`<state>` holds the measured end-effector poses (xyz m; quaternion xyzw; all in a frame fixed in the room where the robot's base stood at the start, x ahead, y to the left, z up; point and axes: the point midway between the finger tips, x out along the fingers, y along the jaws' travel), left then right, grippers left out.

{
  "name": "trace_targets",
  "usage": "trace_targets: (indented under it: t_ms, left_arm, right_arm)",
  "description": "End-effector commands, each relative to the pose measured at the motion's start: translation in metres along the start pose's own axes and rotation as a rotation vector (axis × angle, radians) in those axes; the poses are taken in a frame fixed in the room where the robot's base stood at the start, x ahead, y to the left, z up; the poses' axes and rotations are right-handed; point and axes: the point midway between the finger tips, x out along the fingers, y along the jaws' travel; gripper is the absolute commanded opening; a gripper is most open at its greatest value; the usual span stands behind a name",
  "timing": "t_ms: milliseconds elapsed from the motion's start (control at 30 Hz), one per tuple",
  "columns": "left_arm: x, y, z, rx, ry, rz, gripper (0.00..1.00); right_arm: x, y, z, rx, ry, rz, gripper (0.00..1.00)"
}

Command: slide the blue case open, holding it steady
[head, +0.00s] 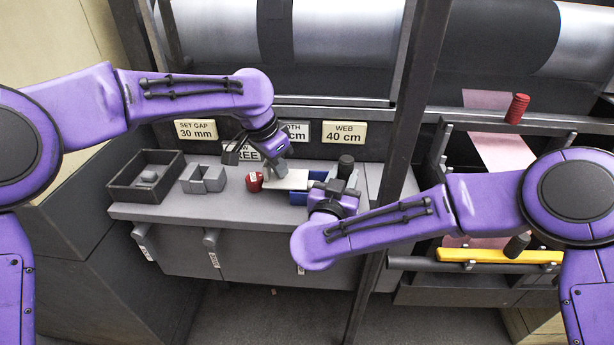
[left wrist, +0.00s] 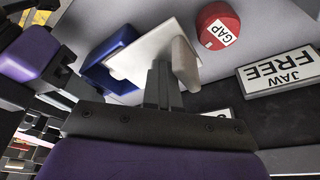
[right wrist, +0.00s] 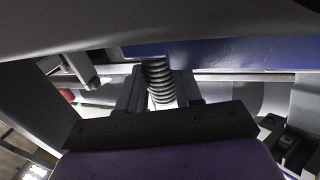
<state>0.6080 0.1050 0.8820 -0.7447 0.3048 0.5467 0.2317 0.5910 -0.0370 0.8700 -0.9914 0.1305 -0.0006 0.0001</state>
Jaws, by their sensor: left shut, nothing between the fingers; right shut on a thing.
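The blue case (head: 298,197) lies on the grey bench, with a white sliding plate (head: 286,180) reaching out of its left side. In the left wrist view the case (left wrist: 97,77) shows blue walls around the white plate (left wrist: 150,52), which has a pale upright tab (left wrist: 185,64) at its end. My left gripper (left wrist: 160,75) is shut and empty, its fingertips beside the tab; touching cannot be told. My right gripper (right wrist: 158,85) is shut on a dark ribbed grip (right wrist: 158,78) by the case's blue wall (right wrist: 235,54). My right wrist hides part of the case in the head view.
A red GAP knob (head: 254,181) stands just left of the plate. A grey block (head: 203,178) and a dark open box (head: 123,184) are farther left. Signs line the back wall, including JAW FREE (left wrist: 278,73). A dark upright post (head: 398,150) stands right of the case.

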Motion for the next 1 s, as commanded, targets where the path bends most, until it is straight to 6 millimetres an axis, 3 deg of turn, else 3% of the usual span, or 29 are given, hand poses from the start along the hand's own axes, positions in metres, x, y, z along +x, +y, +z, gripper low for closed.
trace_targets:
  t_ms: [600, 1000]
  left_arm:
    - [-0.005, -0.020, 0.020, -0.002, -0.002, 0.000, 0.00]
    - [-0.012, -0.018, 0.015, -0.001, 0.001, -0.001, 0.00]
  right_arm:
    - [0.000, 0.001, 0.002, -0.001, -0.003, 0.003, 0.00]
    - [0.000, 0.001, 0.001, -0.001, -0.003, 0.003, 0.00]
